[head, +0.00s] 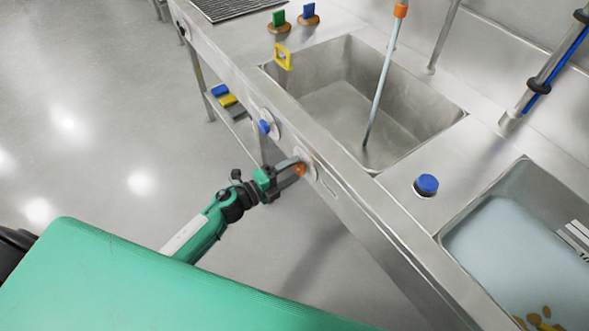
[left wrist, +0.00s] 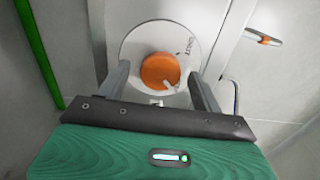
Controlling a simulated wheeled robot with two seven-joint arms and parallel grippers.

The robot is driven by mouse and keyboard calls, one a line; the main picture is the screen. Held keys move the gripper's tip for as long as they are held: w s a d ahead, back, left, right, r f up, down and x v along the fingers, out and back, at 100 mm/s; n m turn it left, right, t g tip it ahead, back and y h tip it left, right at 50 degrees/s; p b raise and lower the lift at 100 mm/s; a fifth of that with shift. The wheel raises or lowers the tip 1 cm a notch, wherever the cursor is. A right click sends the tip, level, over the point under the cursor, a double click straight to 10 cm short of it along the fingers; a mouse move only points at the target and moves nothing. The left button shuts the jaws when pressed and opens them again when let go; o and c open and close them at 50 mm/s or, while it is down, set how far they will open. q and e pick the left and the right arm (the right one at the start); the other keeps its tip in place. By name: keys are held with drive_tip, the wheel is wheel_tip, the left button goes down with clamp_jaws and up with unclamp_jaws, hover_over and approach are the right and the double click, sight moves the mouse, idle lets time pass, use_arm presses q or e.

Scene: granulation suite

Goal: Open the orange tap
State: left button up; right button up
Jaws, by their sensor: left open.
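The orange tap (head: 299,168) is a round knob on a pale disc on the front panel of the steel sink counter. In the left wrist view the orange tap (left wrist: 160,70) sits in front of my left gripper, between the lines of its two fingers. My left gripper (head: 292,168) is open, with its fingers on either side of the knob; in the wrist view the left gripper (left wrist: 160,88) shows a gap on both sides of it. I cannot tell whether a finger touches the knob. My right gripper is not in view.
A blue knob (head: 264,127) is on the same panel, farther left. Above are an empty sink basin (head: 345,105) with an orange-topped pipe, a blue-capped knob (head: 427,184), and a basin of water at right. The floor (head: 90,130) at left is clear.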

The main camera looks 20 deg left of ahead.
use_arm(q)
drive_tip(key=b+v, duration=0.2)
drive_tip(key=v, duration=1)
drive_tip(key=shift+s, duration=0.15)
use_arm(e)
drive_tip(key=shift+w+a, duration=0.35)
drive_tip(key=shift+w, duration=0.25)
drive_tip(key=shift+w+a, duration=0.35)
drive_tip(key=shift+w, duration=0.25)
use_arm(q)
drive_tip(key=shift+a, duration=0.1)
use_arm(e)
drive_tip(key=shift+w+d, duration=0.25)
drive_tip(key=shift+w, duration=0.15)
